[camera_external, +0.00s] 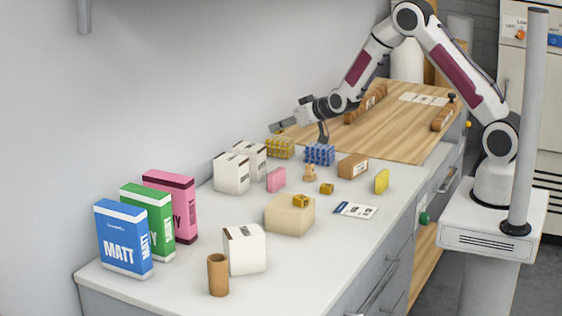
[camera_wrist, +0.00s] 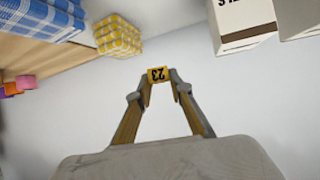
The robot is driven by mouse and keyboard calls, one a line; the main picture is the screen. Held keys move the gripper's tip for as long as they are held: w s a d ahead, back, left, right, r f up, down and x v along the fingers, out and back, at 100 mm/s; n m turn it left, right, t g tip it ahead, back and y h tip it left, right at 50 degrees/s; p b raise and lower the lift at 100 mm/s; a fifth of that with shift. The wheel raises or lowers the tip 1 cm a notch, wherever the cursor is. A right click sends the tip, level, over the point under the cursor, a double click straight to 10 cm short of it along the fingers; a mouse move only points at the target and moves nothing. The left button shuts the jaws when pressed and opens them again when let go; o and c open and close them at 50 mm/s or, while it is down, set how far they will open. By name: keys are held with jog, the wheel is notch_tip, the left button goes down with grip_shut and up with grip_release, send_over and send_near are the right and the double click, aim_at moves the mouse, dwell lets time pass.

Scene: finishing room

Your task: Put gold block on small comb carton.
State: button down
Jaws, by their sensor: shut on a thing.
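My gripper (camera_wrist: 159,76) is shut on a small gold block (camera_wrist: 158,74) marked 23, held between its fingertips in the wrist view. In the external view my gripper (camera_external: 276,128) is in the air near the back wall, beyond the checked blocks; the held block is too small to make out there. I cannot tell from the labels which box is the small comb carton. White cartons stand at the middle left (camera_external: 231,174), just behind it (camera_external: 250,157) and at the front (camera_external: 245,249). One white carton (camera_wrist: 240,20) also shows at the wrist view's top right.
Yellow (camera_external: 280,147) and blue (camera_external: 319,154) checked blocks stand near the wooden board (camera_external: 400,140). Blue, green and pink boxes stand left, a brown cylinder (camera_external: 218,275) in front.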

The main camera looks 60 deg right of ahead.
jog(key=shift+s+d+r+n+y, duration=0.25)
jog(key=shift+s+d+r, duration=1.55)
jog(key=shift+s+d, duration=2.4)
jog(key=shift+s+d+r+n+y, duration=0.25)
jog(key=shift+s+d+r, duration=1.9)
jog(key=shift+d, duration=3.5)
jog(key=s+a+f+n+y, duration=0.3)
jog(key=s+a+n+y, duration=0.3)
jog(key=s+a, duration=0.5)
jog(key=a, duration=0.3)
jog(key=shift+a+f+g+y, duration=0.15)
jog(key=shift+a+g+y, duration=0.15)
jog(key=shift+a+y, duration=0.1)
jog(key=shift+f, duration=0.15)
send_over(359, 158)
jog(key=shift+a+f, duration=0.2)
jog(key=shift+f, duration=2.6)
